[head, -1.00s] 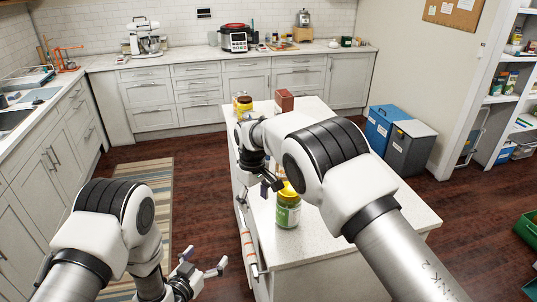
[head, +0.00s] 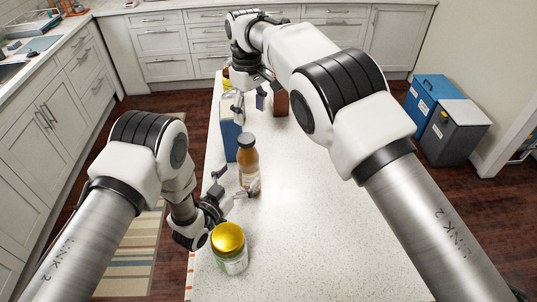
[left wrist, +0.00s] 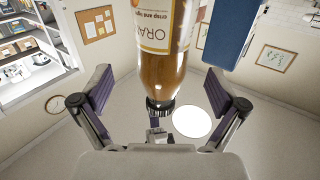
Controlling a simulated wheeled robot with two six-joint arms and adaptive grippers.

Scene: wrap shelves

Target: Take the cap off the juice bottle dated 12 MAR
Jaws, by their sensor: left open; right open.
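A juice bottle (head: 247,168) with orange-brown contents and a dark cap (head: 246,141) stands upright on the white island. No date on it is readable. My left gripper (head: 237,182) is open at the bottle's lower left, its fingers spread around the near side. In the left wrist view the bottle (left wrist: 165,72) appears cap-down between the open fingers (left wrist: 153,97), apart from both, with part of a label reading "ORA". My right gripper (head: 250,106) is open above the island, beyond the bottle and above its cap.
A blue box (head: 229,132) stands just behind and left of the bottle. A brown box (head: 281,104) stands farther back. A gold-lidded jar (head: 229,252) stands at the near left edge, close to my left gripper. The right side of the island (head: 330,215) is clear.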

